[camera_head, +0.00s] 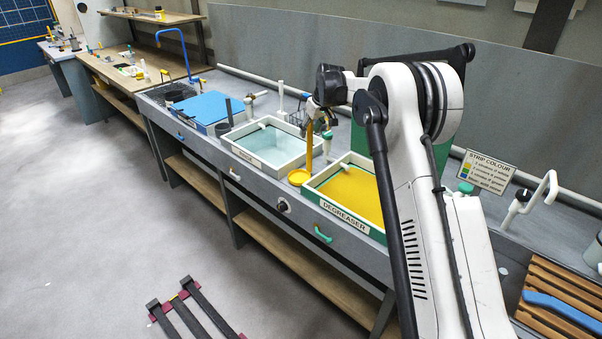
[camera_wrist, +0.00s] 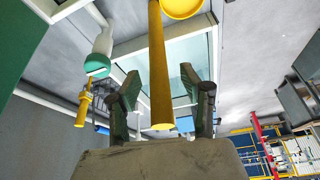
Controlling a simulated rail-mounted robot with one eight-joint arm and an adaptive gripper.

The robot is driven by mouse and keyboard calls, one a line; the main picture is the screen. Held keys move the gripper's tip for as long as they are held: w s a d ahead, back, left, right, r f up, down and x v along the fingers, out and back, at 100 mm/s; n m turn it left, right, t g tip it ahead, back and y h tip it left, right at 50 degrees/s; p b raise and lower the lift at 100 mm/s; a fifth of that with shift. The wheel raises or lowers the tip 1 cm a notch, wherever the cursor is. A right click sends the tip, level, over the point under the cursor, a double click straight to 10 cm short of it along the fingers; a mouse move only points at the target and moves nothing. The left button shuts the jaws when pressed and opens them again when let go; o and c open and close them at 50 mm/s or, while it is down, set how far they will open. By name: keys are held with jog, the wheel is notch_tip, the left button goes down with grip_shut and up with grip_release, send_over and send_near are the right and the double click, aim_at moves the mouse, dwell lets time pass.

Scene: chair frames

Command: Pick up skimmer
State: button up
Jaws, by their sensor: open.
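The skimmer is yellow, with a long straight handle (camera_head: 309,150) and a round head (camera_head: 300,177). In the head view it stands upright between the degreaser tray and the rinse tray, its round head lowest. In the wrist view its handle (camera_wrist: 158,60) runs down the middle and its round head (camera_wrist: 181,7) is at the top edge. My gripper (camera_wrist: 160,74) is open, with one dark finger on each side of the handle. Gaps show between the handle and both fingers. In the head view my gripper (camera_head: 322,116) is at the handle's upper end, partly hidden by my arm.
The degreaser tray (camera_head: 318,198) with yellow liquid is right of the skimmer, and the pale-water tray (camera_head: 262,170) is left. A white and green bottle-like item (camera_wrist: 98,62) is close to my gripper. A yellow-handled item (camera_wrist: 83,108) is beyond it. A blue lid (camera_head: 203,107) is farther left.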

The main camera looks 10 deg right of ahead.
jog(key=shift+w+a+f, duration=0.1)
jog(key=shift+w+f, duration=0.15)
jog(key=shift+f, duration=0.4)
grip_shut()
jog(key=shift+r, duration=0.1)
